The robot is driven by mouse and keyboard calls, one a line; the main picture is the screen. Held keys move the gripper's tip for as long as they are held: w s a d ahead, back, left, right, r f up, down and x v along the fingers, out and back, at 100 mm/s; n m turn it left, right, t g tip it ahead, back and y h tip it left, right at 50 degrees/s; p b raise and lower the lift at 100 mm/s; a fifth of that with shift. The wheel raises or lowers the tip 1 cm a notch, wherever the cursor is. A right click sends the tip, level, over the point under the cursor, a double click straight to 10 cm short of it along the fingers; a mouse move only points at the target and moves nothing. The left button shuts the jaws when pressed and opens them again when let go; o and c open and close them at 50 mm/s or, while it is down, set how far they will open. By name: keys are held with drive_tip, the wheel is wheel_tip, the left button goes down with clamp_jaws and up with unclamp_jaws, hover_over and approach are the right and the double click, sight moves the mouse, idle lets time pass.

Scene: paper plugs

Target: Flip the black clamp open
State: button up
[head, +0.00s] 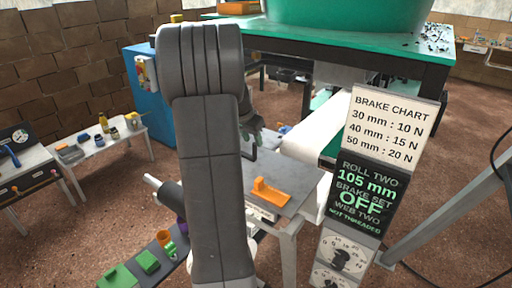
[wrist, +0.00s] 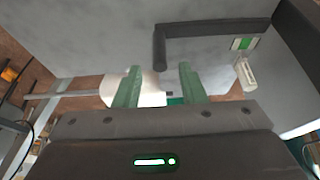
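A dark, L-shaped bar (wrist: 215,29), which looks like the black clamp, crosses the top of the wrist view against a grey surface. Its short arm points down toward my fingers. My gripper (wrist: 160,84) has its two green fingers apart with nothing held between them. The bar's end lies beyond the fingertips and does not appear to touch them. In the head view my gripper (head: 252,132) shows just right of my large grey arm link, which hides much of the area. A thin dark handle shape (head: 251,154) shows below it; I cannot tell if it is the clamp.
A grey table (head: 296,192) holds an orange piece (head: 270,192). A sign post (head: 367,195) reads roll two 105 mm, brake set off, web two not threaded. A white roll (head: 308,147) lies behind. A side table (head: 84,153) with small items stands left.

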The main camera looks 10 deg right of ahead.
sight(254, 144)
drive_tip(key=x, duration=0.5)
drive_tip(key=shift+f, duration=0.35)
clamp_jaws()
